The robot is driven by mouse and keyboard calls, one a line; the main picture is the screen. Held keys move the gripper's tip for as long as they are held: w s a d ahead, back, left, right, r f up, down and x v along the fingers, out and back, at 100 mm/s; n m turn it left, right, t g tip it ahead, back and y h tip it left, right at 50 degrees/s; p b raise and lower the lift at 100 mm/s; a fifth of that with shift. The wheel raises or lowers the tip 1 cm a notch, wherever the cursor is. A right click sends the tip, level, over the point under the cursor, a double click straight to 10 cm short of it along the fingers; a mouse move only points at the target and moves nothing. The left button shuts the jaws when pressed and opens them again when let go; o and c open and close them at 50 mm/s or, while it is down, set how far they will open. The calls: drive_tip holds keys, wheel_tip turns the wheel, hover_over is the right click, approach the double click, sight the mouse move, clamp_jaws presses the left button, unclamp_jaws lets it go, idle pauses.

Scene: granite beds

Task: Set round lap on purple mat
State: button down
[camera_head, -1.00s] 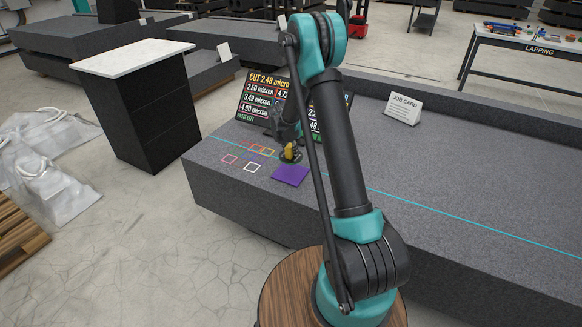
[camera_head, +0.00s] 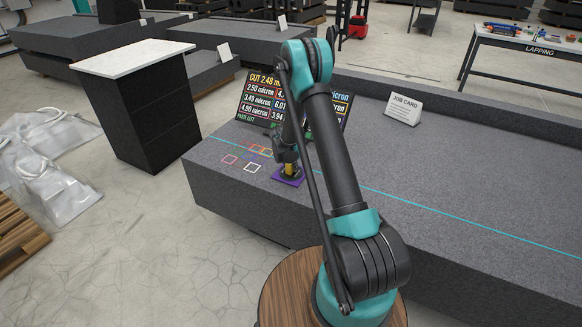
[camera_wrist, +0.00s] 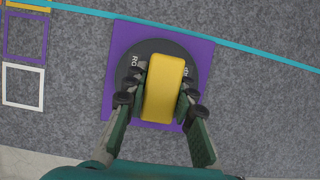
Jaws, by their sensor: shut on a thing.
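The round lap is a dark disc (camera_wrist: 129,72) with a yellow block-shaped handle (camera_wrist: 162,88) and partly hidden lettering. In the wrist view my gripper (camera_wrist: 161,97) is shut on the yellow handle, one finger on each side. The disc lies over the purple mat (camera_wrist: 196,46), inside its edges as seen from above. In the head view the lap (camera_head: 291,170) is upright at the purple mat (camera_head: 277,175), low against it. I cannot tell whether its base touches the mat. My gripper hides part of the disc.
Coloured square outlines (camera_head: 252,167) lie left of the mat. A cyan line (camera_head: 400,200) runs along the granite bed (camera_head: 460,190). A sign board (camera_head: 262,98) stands behind the mat, and a job card (camera_head: 403,108) stands farther right. The bed's right side is clear.

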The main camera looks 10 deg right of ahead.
drive_tip(key=c, duration=1.3)
unclamp_jaws()
drive_tip(key=shift+f, duration=0.1)
drive_tip(key=shift+o, duration=0.2)
